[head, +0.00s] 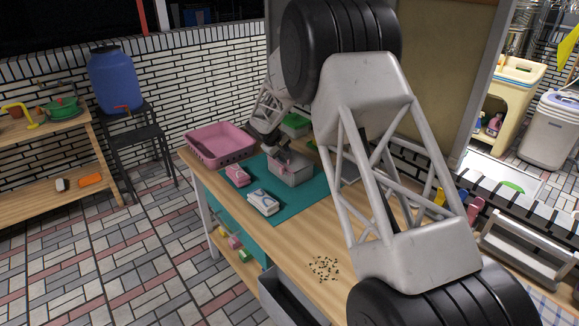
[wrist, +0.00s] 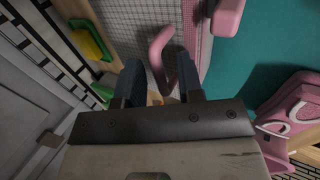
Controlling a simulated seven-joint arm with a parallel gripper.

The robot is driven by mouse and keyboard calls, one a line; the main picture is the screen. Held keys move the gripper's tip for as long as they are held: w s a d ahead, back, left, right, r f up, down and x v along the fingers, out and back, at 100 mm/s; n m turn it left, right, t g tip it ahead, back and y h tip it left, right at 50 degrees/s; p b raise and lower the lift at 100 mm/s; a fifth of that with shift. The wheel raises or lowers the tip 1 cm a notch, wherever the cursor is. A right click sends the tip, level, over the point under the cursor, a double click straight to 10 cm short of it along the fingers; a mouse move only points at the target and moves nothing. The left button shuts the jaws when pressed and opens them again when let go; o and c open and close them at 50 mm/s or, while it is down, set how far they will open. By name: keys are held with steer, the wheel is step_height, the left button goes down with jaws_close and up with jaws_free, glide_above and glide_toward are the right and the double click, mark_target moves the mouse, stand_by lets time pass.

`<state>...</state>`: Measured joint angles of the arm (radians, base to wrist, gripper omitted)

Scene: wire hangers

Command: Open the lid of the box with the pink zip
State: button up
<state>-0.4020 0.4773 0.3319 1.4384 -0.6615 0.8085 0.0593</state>
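The box with the pink zip (head: 291,172) is a small grey box on the teal mat, at the far part of the table in the head view. In the wrist view its grey mesh surface (wrist: 135,18) has pink edging. A bent pink piece (wrist: 158,46) sticks up from it and reaches between my fingers. My gripper (wrist: 168,75) is right over the box, its two dark fingers apart on either side of the pink piece. A gap shows between the fingers. My gripper hides part of the box, and I cannot tell how its lid stands.
A pink basket (head: 220,146) stands left of the box. A pink case (head: 237,175) and a white-and-blue case (head: 264,202) lie in front on the teal mat (head: 292,208). A green container (head: 294,122) is behind. Small dark bits (head: 323,268) lie scattered on the wooden tabletop.

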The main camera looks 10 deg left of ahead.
steer(key=c, duration=0.6)
steer(key=shift+o, duration=0.2)
stand_by(0.4)
